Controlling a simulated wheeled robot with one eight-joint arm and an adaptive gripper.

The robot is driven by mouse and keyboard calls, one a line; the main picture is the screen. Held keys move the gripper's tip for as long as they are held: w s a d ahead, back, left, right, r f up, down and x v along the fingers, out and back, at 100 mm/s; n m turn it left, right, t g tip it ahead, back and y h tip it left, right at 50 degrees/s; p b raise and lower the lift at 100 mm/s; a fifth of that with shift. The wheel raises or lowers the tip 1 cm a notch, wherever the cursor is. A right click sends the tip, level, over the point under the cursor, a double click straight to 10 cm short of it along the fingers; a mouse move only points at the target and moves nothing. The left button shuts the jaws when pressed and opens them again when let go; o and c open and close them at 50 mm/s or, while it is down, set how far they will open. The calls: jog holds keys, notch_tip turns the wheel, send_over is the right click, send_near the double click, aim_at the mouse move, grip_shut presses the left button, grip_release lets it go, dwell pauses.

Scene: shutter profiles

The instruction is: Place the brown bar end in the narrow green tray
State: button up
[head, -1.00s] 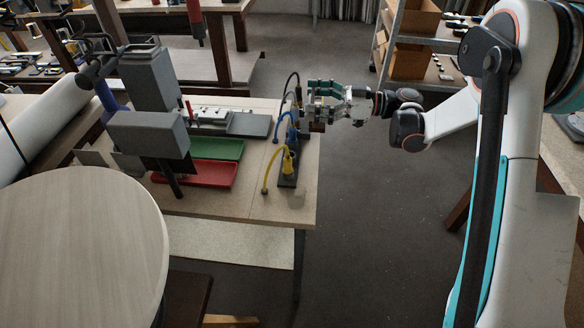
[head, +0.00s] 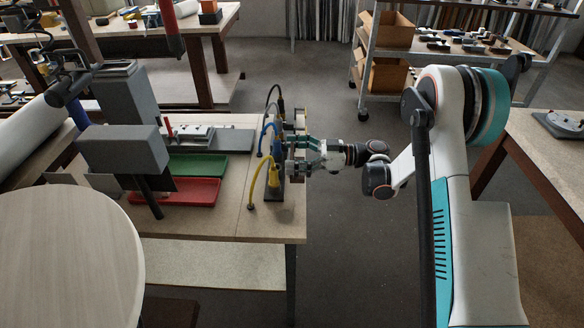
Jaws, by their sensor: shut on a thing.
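The green tray (head: 197,166) lies on the wooden workbench, between the red tray and the grey items at the back. The part of it that shows looks empty. My gripper (head: 290,154) is at the right edge of the bench, beside the stand with the coloured hoses, well to the right of the green tray. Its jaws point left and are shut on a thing. That thing is small and largely hidden by the fingers and the stand. I cannot make out the brown bar end clearly, there or elsewhere.
The red tray (head: 178,192) lies in front of the green one. A grey box (head: 124,148) on a post stands at their left. The yellow hose (head: 257,180) and blue hose (head: 264,135) arch up between my gripper and the trays. A round table (head: 65,255) fills the front left.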

jog(key=shift+f+b, duration=0.7)
jog(key=shift+f, duration=1.3)
jog(key=shift+f, duration=0.1)
jog(key=o, duration=1.1)
